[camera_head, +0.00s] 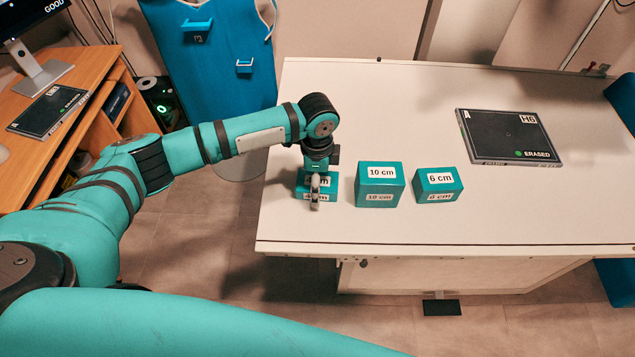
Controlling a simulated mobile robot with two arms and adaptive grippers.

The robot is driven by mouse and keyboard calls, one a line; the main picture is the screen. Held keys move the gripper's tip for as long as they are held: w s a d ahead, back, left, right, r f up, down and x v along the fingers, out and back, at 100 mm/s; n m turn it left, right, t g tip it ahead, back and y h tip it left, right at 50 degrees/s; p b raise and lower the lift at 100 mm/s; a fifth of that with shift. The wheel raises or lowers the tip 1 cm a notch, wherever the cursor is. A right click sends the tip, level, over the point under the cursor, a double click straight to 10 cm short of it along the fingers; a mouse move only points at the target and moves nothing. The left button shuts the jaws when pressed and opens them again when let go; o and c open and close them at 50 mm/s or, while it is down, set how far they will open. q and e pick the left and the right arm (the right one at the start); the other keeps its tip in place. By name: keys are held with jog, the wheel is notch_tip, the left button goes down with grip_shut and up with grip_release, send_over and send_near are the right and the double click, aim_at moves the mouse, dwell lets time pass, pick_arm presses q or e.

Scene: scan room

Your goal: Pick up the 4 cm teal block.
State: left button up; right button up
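A small teal block (301,188) with white labels stands at the left end of the white table. Its labels end in "cm", and my gripper covers much of them, so the number is hard to read. It is the leftmost of three teal blocks. My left gripper (316,196) points down over this block, with its fingers in front of the block's middle as seen from here. The fingers overlap in this view, so their gap and any contact are hidden. My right gripper is not in view.
A 10 cm teal block (380,184) stands just right of the small block, then a 6 cm one (438,185). A black panel marked "ERASED" (508,136) lies farther right on the white table (540,205). A wooden desk (97,62) is at left.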

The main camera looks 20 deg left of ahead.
pick_arm(q)
jog(key=c, duration=1.5)
jog(key=shift+o, duration=0.2)
jog(key=shift+r, duration=0.1)
